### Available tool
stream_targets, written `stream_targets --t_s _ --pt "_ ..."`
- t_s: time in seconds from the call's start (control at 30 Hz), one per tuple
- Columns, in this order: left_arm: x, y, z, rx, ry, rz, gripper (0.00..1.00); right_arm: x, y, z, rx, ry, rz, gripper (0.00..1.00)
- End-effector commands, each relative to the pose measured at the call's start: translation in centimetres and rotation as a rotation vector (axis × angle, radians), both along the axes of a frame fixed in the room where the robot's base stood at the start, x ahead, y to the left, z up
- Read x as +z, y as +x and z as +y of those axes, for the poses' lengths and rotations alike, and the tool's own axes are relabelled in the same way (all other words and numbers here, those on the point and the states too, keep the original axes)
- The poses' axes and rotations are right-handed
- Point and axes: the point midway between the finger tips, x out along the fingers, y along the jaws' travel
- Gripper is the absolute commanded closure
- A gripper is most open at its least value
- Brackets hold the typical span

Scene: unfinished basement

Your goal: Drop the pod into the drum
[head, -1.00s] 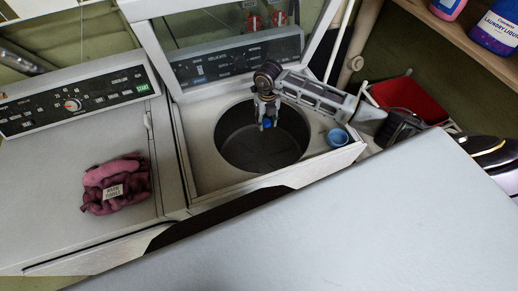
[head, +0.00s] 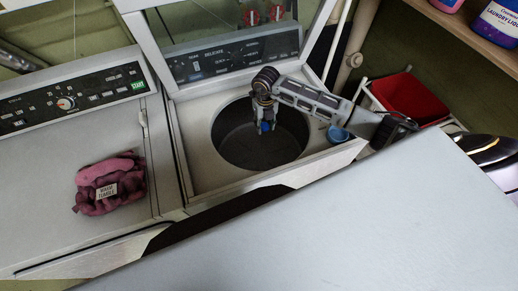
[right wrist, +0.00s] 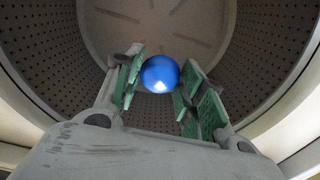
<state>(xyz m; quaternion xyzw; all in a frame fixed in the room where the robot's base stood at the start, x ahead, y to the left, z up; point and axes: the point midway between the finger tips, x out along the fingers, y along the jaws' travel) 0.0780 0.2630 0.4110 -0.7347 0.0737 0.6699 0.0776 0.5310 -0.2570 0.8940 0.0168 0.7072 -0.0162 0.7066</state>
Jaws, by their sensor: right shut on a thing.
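The pod is a shiny blue ball (right wrist: 160,74) between the green-padded fingers of my right gripper (right wrist: 157,88) in the right wrist view. In the head view the pod (head: 265,127) is a small blue spot at the tips of my right gripper (head: 264,124). The gripper is shut on it and points down over the drum opening. The drum is dark in the head view (head: 240,150); the right wrist view shows its perforated wall (right wrist: 50,50) and its floor below the pod, apart from it. My left gripper is not in view.
The washer lid (head: 235,55) stands open behind the arm. A blue cup (head: 338,134) sits on the washer's right front corner. A dryer at left carries a purple cloth bundle (head: 125,172). A red bin (head: 400,95) and a shelf with bottles (head: 495,25) are at right.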

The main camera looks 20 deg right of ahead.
Motion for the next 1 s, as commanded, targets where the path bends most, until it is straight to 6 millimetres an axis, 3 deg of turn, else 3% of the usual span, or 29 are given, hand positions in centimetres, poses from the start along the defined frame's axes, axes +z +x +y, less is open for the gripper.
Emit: stream_targets --t_s 0.2,0.63,0.67,0.83,1.0 --pt "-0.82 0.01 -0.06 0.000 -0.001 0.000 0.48 -1.25 0.03 -0.02 0.000 0.000 0.000 0.75" --pt "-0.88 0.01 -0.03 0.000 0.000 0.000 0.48 -1.43 0.03 -0.03 0.000 -0.001 -0.001 0.75" --pt "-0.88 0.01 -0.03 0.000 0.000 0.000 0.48 -1.42 0.03 -0.03 0.000 -0.001 -0.001 0.58" --pt "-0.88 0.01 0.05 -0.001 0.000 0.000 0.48 -1.42 0.02 -0.02 0.000 0.000 -0.001 0.36" --pt "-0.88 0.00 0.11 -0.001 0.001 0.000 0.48 -1.42 0.02 -0.02 0.000 0.000 -0.001 0.35"
